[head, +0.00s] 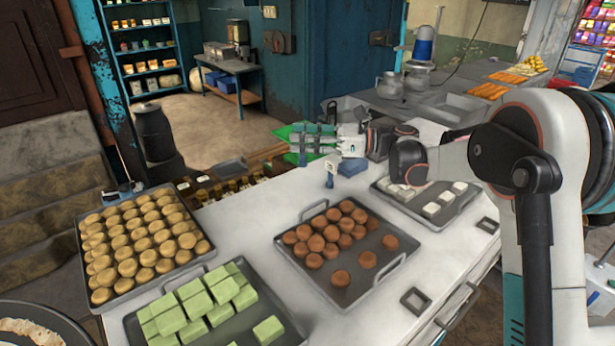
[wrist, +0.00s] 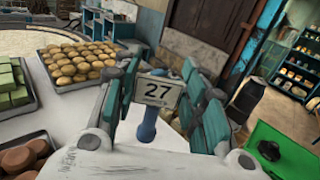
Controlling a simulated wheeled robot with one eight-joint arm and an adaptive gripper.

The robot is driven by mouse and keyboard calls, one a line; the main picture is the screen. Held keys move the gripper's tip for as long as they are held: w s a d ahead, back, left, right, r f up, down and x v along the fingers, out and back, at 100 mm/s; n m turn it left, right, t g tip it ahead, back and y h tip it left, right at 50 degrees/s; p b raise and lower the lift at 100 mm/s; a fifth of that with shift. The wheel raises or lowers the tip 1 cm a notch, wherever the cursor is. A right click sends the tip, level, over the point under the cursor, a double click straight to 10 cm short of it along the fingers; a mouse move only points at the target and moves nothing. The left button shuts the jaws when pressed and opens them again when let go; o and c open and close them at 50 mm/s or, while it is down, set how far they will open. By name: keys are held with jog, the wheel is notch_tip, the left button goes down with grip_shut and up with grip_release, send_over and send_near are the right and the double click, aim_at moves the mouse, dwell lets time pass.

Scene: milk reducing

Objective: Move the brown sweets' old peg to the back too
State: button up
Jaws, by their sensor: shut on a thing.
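My gripper (head: 305,142) reaches left above the back edge of the white counter, behind the tray of brown sweets (head: 338,240). In the wrist view its teal fingers (wrist: 165,92) are on both sides of a blue peg (wrist: 147,126) bearing a card (wrist: 158,92) that reads 27. The gripper is shut on this peg. A small blue-and-white peg shape (head: 331,171) shows just below the gripper in the head view; I cannot tell whether it is the held one. The hold itself is partly hidden by the card and fingers.
A tray of round yellow sweets (head: 88,222) stands left, a tray of green blocks (head: 285,335) in front, and a tray of white pieces (head: 462,213) right. A row of small dark items (head: 230,187) lines the back edge. A green surface (wrist: 290,150) lies beyond the gripper.

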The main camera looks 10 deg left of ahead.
notch_tip(320, 180, down, 11)
jog(key=shift+s+f+b, duration=0.1)
jog(key=shift+b, duration=0.7)
jog(key=shift+f, duration=0.1)
jog(key=o, duration=0.8)
jog(key=shift+d+r, duration=0.15)
jog(key=shift+r, duration=0.05)
jog(key=d, duration=0.4)
jog(key=d+p, duration=0.1)
jog(key=d, duration=0.6)
jog(key=shift+w+d, duration=0.35)
jog(key=shift+d, duration=0.05)
